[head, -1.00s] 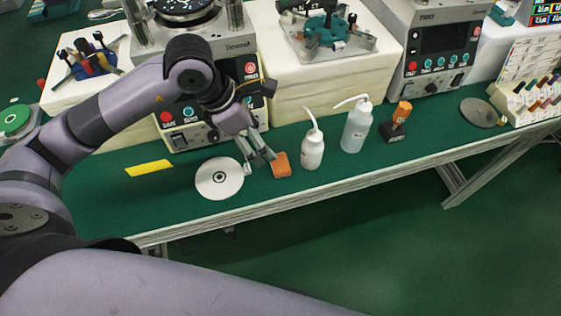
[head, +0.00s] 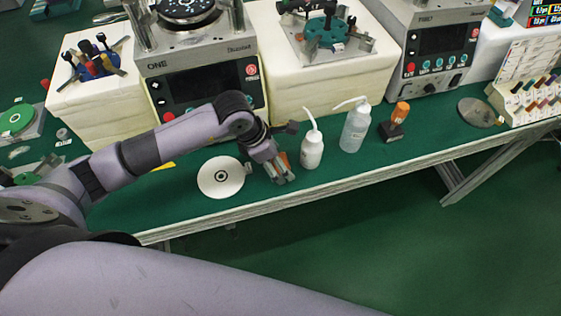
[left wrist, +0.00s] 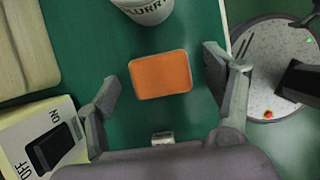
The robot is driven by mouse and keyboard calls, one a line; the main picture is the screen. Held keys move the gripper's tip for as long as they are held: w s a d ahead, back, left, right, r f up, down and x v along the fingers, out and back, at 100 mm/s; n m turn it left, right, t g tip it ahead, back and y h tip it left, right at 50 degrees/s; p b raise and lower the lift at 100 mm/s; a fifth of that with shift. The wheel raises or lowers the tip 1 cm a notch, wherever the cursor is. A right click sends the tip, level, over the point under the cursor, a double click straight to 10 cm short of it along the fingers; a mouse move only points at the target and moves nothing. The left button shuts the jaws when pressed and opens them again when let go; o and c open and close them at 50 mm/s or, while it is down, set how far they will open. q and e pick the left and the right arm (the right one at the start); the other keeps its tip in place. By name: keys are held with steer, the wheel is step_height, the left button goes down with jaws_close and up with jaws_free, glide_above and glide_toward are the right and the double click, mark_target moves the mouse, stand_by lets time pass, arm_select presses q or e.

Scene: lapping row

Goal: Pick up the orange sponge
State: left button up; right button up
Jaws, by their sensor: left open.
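The orange sponge (left wrist: 160,75) lies flat on the green bench top and is fully visible in the left wrist view. It sits between the two spread fingers of my left gripper (left wrist: 161,85), with green surface showing on both sides of it. In the head view my left gripper (head: 281,178) is low over the bench and hides most of the sponge; only a bit of orange shows. The fingers do not appear to touch the sponge. My right gripper is not in view.
A white squeeze bottle (head: 312,150) stands just right of the left gripper, with a clear bottle (head: 355,128) beyond it. A white disc (head: 221,177) lies to the left. An orange-handled tool (head: 396,120) stands farther right. Machines (head: 200,65) line the back.

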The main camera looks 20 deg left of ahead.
arm_select(q)
steer(key=c, duration=0.9)
steer(key=shift+r, duration=0.1)
steer(key=shift+c, duration=0.2)
step_height(320, 180, up, 20)
steer(key=b, duration=0.1)
